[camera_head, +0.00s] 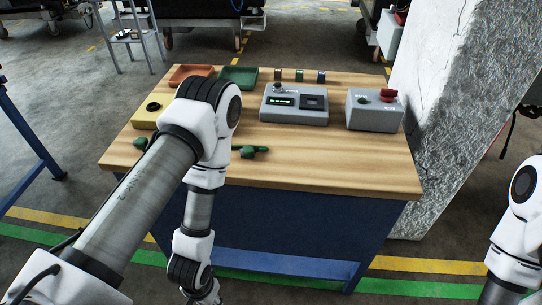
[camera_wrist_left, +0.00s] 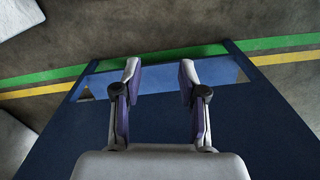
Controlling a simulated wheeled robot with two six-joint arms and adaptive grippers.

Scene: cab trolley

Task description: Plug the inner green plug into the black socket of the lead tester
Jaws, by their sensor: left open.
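A green plug (camera_head: 250,151) lies on the wooden top near its front edge, just right of my left forearm. Another green plug (camera_head: 139,143) lies at the front left, partly hidden by my left arm. A grey box (camera_head: 292,117) with a lit green display and a black square inset (camera_head: 313,102) stands at the middle; it looks like the lead tester. A yellow box (camera_head: 146,115) with a round black fitting stands at the left. My left gripper (camera_wrist_left: 160,72) is open and empty in the left wrist view, in front of the blue trolley panel. My right gripper is out of view.
Red (camera_head: 190,74) and green (camera_head: 239,77) trays and several small coloured blocks sit at the back. The wooden top's front right is clear.

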